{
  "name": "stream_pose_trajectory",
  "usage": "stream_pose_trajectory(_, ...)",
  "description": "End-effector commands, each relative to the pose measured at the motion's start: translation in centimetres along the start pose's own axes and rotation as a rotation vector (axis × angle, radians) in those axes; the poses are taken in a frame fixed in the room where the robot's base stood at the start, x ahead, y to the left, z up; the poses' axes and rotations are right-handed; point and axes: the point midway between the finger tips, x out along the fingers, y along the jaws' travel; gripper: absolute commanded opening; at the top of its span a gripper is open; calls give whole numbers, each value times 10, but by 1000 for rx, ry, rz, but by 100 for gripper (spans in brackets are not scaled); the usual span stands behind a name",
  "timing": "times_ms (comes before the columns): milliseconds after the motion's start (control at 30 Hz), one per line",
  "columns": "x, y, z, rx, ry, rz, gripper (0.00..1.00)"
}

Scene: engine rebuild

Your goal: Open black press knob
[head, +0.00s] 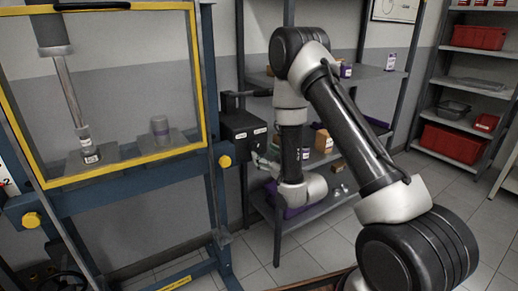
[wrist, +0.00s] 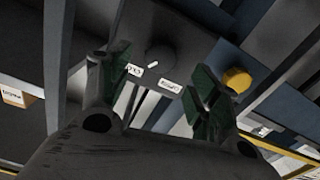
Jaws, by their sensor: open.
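The black press knob (wrist: 160,57) is a round dark knob with a small white mark. It sits on the face of a dark control box between two white labels, whose text I cannot read surely. The same box (head: 240,132) is fixed to the right side of the blue press frame in the head view. My gripper (wrist: 155,84) is open and empty, its two green-padded fingers apart on either side of the knob's line of view. I cannot tell how far they are from the knob. In the head view my gripper (head: 264,162) is close to the box, small and partly hidden.
The press (head: 212,170) has a yellow-edged guard (head: 130,163) and yellow round knobs; one yellow knob (wrist: 237,80) is right of my fingers. A grey shelf (head: 375,85) with small boxes stands behind my arm. Another shelf with red bins (head: 452,142) stands far right.

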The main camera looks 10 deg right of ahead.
Motion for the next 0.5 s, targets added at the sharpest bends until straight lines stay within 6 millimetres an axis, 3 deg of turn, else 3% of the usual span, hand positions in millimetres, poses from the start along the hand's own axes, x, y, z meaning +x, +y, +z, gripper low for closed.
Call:
stream_pose_trajectory(300, 51, 0, 0, 1, 0, 0, 62)
stream_pose_trajectory(500, 64, 0, 0, 1, -2, 0, 62)
